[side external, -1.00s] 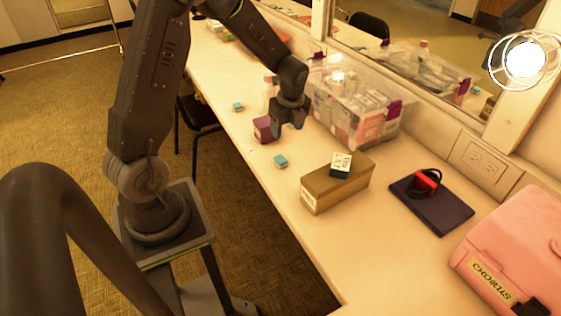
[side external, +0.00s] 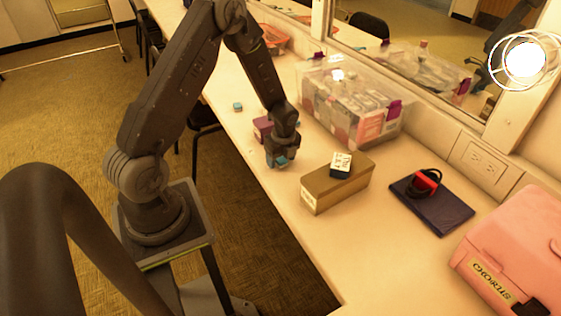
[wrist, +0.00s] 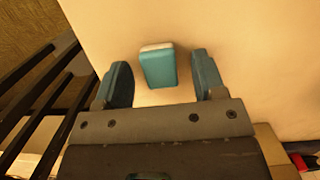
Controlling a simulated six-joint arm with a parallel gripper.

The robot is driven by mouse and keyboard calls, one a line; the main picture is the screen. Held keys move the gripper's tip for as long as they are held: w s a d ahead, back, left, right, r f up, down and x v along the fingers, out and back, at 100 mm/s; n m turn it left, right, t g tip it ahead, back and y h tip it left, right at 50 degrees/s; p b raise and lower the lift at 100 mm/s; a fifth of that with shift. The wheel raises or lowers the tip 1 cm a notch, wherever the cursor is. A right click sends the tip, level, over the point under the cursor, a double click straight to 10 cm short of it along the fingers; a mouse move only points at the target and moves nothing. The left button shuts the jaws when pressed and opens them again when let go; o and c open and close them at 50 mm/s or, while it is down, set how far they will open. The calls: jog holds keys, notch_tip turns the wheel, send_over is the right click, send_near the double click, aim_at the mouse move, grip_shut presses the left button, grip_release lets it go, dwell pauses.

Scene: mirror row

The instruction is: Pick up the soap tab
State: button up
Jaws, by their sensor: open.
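A small teal block with a pale end, which looks like the soap tab (wrist: 158,67), lies on the pale counter in the wrist view. It sits between the tips of my gripper (wrist: 161,74), with a clear gap on each side. My gripper (side external: 278,161) is open and empty, pointing down over the counter. In the side view the gripper largely covers that block. A second small teal block (side external: 238,106) lies farther back near the counter's left edge.
A purple box (side external: 262,127) stands just behind my gripper. A brown box (side external: 335,186) with a small labelled cube (side external: 341,164) on it is to the right. A clear bin (side external: 375,128) stands against the mirror. The counter's front edge is close on the left.

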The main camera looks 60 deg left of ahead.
jog(key=shift+f, duration=0.1)
jog(key=shift+c, duration=0.3)
jog(key=c, duration=0.9)
jog(key=shift+c, duration=0.2)
notch_tip(320, 180, up, 5)
jog(key=shift+a+f, duration=0.1)
jog(key=shift+f, duration=0.1)
jog(key=s+a+r, duration=0.6)
jog(key=s, duration=0.3)
jog(key=shift+s+a+r, duration=0.2)
jog(key=shift+a+r, duration=0.1)
jog(key=shift+a, duration=0.1)
